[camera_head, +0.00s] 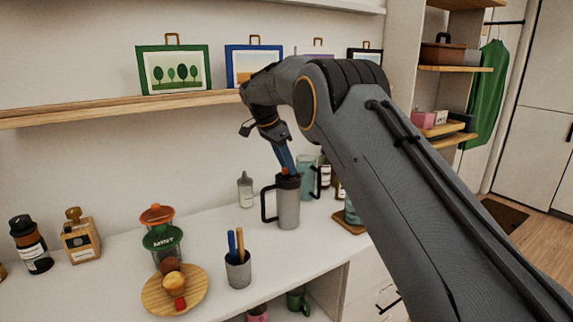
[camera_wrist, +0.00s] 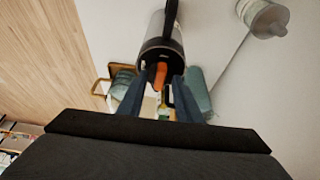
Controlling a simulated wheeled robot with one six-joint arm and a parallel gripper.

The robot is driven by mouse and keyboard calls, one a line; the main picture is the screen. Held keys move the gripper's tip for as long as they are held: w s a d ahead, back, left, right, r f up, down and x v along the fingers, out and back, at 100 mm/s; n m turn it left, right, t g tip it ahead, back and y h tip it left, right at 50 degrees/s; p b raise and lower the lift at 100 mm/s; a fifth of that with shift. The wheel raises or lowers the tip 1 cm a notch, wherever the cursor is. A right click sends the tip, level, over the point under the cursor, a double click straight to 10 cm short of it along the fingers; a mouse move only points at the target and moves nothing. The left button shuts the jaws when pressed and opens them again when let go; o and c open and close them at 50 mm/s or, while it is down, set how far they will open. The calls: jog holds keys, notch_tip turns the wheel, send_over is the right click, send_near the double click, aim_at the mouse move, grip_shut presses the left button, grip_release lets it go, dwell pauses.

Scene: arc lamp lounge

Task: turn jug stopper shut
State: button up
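The grey jug (camera_head: 288,207) stands upright on the white counter, its black handle to the left in the head view. Its orange stopper (camera_head: 285,171) sits in the black lid on top. The wrist view shows the jug (camera_wrist: 153,48) and the stopper (camera_wrist: 159,75) close up. My gripper (camera_wrist: 160,78) has its blue fingers on either side of the stopper, with gaps showing, so it looks open. In the head view my gripper (camera_head: 285,166) points down at the lid, and its fingertips partly overlap the stopper.
A teal jug (camera_head: 305,178) and bottles stand close behind. A clear bottle (camera_head: 245,190) is left of the jug. A grey cup of pens (camera_head: 238,272) and a round wooden board (camera_head: 150,292) with food are in front. A wooden shelf (camera_head: 110,106) with pictures runs above.

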jog(key=b+v, duration=0.1)
jog(key=v, duration=0.7)
jog(key=shift+b, duration=0.35)
